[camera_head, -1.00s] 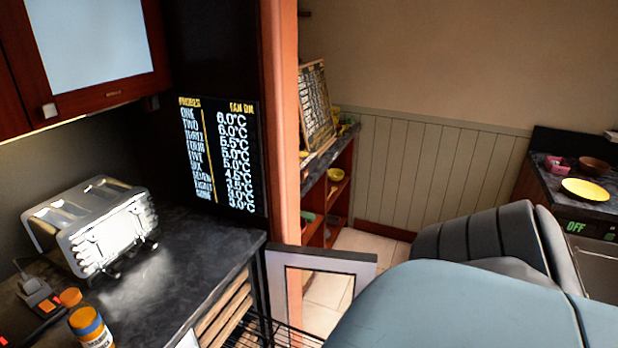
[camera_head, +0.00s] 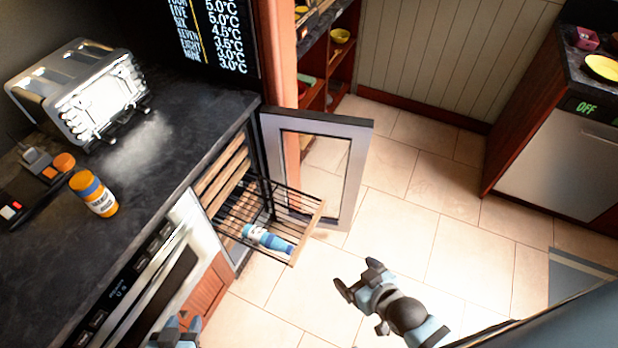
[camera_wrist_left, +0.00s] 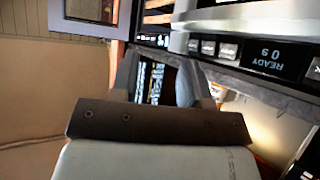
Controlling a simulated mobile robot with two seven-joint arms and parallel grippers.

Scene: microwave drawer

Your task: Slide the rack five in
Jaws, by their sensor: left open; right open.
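A wire rack (camera_head: 300,220) with a wooden front strip is pulled out of the open cabinet under the counter. A blue and white bottle (camera_head: 267,239) lies on it. Other racks with wooden fronts (camera_head: 222,170) sit inside the cabinet above it. My right gripper (camera_head: 357,280) is open and empty, over the floor to the right of and below the rack, apart from it. My left gripper (camera_head: 177,326) is at the bottom edge, partly cut off, in front of the oven. In the left wrist view its fingers (camera_wrist_left: 165,82) are open, with nothing seen between them.
The glass cabinet door (camera_head: 352,175) stands open just behind the rack. A toaster (camera_head: 80,95) and an orange-capped jar (camera_head: 93,195) stand on the dark counter (camera_head: 150,165). An oven (camera_head: 150,290) is left of the rack. The tiled floor (camera_head: 420,200) to the right is clear.

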